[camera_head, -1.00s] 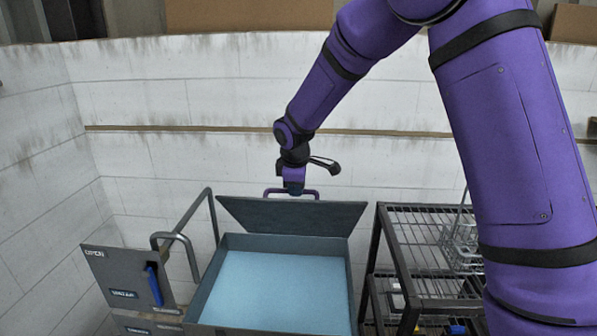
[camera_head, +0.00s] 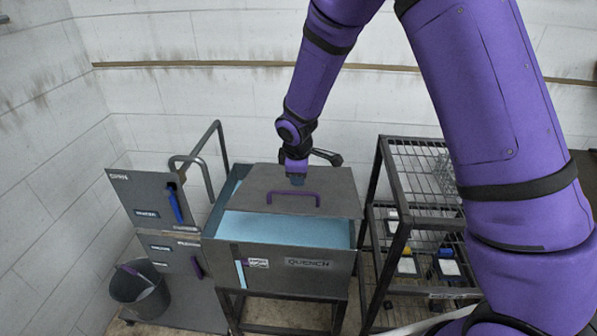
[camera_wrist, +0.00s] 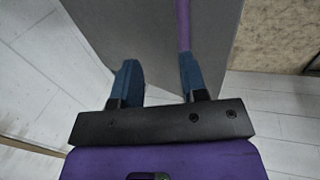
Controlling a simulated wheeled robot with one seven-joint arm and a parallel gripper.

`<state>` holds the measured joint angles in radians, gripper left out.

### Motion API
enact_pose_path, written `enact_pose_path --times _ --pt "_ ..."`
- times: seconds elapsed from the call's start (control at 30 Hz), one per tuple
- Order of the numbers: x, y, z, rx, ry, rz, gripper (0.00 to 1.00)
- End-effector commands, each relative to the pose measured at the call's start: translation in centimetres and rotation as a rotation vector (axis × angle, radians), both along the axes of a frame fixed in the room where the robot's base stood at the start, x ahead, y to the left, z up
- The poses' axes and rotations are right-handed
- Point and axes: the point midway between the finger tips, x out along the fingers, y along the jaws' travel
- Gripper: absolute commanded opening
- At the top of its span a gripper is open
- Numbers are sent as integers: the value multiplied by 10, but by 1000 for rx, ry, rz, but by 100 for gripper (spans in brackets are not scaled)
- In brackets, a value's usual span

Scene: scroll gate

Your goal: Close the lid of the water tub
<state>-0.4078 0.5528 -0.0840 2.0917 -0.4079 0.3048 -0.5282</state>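The water tub (camera_head: 250,259) is a grey tank marked QUENCH with pale blue water (camera_head: 285,229). Its grey lid (camera_head: 335,184) is partly lowered over the tub, its top face visible, with water showing at the front and left. A purple handle (camera_head: 293,206) stands near the lid's front edge. My gripper (camera_head: 297,181) is over the lid, just behind the handle in the picture. In the wrist view, the two blue fingers of my gripper (camera_wrist: 160,80) are apart with nothing seen between them. The purple handle (camera_wrist: 183,25) runs up from beside the right fingertip; contact is unclear.
A grey cabinet (camera_head: 145,193) with a blue lever and a curved pipe stands left of the tub. A bucket (camera_head: 140,290) is at lower left. A dark wire rack (camera_head: 420,165) holding several items stands close on the right. A white wall (camera_head: 225,105) is behind.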

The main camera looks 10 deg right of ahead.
Motion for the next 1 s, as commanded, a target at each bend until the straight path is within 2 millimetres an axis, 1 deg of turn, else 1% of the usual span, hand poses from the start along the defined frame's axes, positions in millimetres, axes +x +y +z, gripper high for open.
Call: enact_pose_path --times 0.17,0.5,0.6,0.7,0.8,1.0 --pt "-3 1 14 2 -2 1 40" --pt "-19 6 72 2 -4 0 40" --pt "-23 7 86 1 -3 0 40" --pt "-25 8 96 1 -3 0 40" --pt "-27 9 101 1 0 -1 40" --pt "-28 9 104 0 0 0 40"
